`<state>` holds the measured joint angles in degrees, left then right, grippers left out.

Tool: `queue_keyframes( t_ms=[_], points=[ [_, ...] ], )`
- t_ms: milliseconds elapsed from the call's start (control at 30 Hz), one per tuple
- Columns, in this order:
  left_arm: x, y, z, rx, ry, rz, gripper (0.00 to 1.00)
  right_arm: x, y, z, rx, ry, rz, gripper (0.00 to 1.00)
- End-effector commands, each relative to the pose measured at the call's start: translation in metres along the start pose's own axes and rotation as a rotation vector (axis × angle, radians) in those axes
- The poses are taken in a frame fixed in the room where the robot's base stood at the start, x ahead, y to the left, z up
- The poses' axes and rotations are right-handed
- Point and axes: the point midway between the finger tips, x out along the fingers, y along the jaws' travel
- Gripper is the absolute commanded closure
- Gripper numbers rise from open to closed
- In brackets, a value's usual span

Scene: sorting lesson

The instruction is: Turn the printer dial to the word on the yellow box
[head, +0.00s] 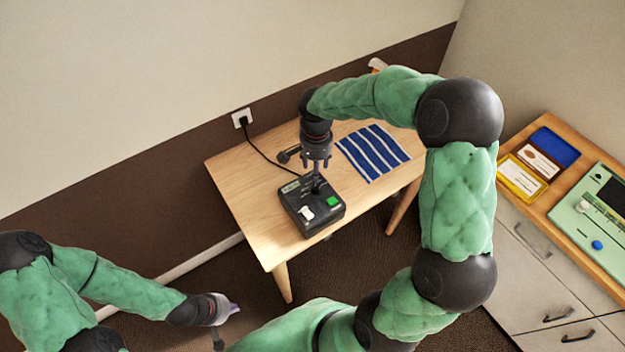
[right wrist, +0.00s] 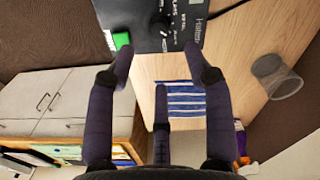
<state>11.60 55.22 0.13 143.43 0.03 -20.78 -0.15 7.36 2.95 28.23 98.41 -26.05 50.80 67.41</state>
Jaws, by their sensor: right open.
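The black printer box (head: 292,200) stands on the wooden table, with a green button (head: 333,202) and a white switch (head: 307,212) on top. Its dark dial (right wrist: 160,24) shows in the right wrist view, with small white words around it, too small to read surely. My right gripper (head: 316,168) is open and empty, over the dial end of the printer; its spread fingers (right wrist: 160,68) also show in the right wrist view. The yellow box (head: 520,178) lies on the right-hand cabinet; its label word is unreadable. My left gripper (head: 228,308) is low, away from the table; its jaws are unclear.
A blue striped cloth (head: 373,152) lies behind the printer. A cord runs to a wall socket (head: 241,117). A blue box (head: 556,147) and a pale green machine (head: 590,226) share the cabinet top. The table's near left part (head: 251,215) is clear.

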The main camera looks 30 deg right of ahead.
Motion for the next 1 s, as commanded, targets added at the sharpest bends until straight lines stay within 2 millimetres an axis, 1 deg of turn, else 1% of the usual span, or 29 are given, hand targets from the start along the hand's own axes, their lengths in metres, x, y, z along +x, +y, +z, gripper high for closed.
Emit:
queue_keyframes(
  t_ms=[33,300,500,700,967,1000],
  points=[
    [0.003,-0.001,0.000,0.000,-0.001,0.000,1.00,0.011,0.001,0.001,-0.001,-0.003,0.003,0.48],
    [0.014,-0.005,-0.001,0.000,0.000,0.000,1.00,0.059,0.001,0.001,0.000,-0.003,0.003,0.48],
    [0.019,-0.007,-0.001,0.000,0.000,0.000,1.00,0.084,0.000,0.001,-0.001,-0.002,0.000,0.48],
    [0.021,-0.007,-0.001,0.000,0.000,0.000,1.00,0.094,0.000,0.000,-0.001,-0.001,-0.001,0.48],
    [0.021,-0.007,-0.001,0.000,0.000,0.000,1.00,0.094,0.000,0.000,-0.001,0.000,-0.001,0.48],
    [0.021,-0.007,-0.001,0.000,0.000,0.000,1.00,0.094,0.000,0.000,-0.001,0.000,-0.001,0.56]
  ],
)
